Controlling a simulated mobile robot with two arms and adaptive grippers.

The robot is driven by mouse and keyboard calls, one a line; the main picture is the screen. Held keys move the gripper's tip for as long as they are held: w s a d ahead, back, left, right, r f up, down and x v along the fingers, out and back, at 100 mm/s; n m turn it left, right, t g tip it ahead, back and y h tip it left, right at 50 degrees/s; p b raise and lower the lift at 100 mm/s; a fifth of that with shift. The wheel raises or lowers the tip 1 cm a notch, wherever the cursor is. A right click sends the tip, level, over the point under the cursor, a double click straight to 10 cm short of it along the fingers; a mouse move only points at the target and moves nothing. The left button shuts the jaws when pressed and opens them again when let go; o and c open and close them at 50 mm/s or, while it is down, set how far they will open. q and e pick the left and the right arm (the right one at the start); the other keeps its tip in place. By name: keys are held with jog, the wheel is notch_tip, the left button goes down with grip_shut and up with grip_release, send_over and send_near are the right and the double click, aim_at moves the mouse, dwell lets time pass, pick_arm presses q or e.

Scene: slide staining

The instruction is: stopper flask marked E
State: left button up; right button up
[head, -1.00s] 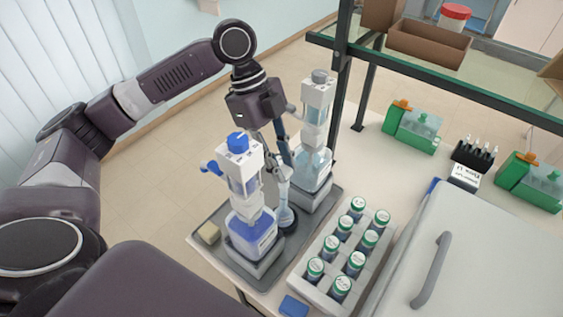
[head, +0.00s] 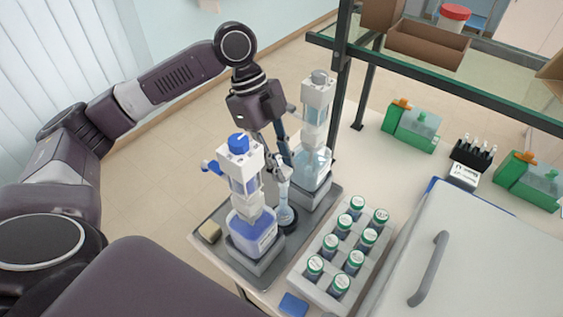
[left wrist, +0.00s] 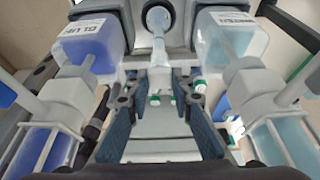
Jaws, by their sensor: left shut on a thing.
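A small clear flask (head: 287,215) with a slim neck stands upright between two bottle-top dispensers, on a dark round base; its letter is not legible. It also shows in the left wrist view (left wrist: 158,20), neck pointing toward my gripper. My left gripper (head: 280,166) is above the flask, pointing down. Its fingers close around a small pale piece at the top of the neck, which looks like the stopper (left wrist: 160,84). I cannot tell whether this piece is seated in the mouth. My right gripper is not in view.
The blue-liquid dispenser (head: 250,230) and the clear-liquid dispenser (head: 315,165) stand close on either side, on a grey tray (head: 208,254). A rack (head: 318,293) of green-capped vials is to the right. A grey box with a handle (head: 430,270) fills the lower right.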

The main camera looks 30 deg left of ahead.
pick_arm(q)
jog(key=shift+f, duration=0.25)
jog(key=shift+f+p, duration=0.35)
jog(key=shift+p, duration=0.3)
dwell(0.7)
jog(key=o, duration=0.8)
jog(key=shift+o, duration=0.7)
jog(key=o, duration=0.3)
jog(key=shift+r+p, duration=3.05)
jog(key=shift+p, duration=0.75)
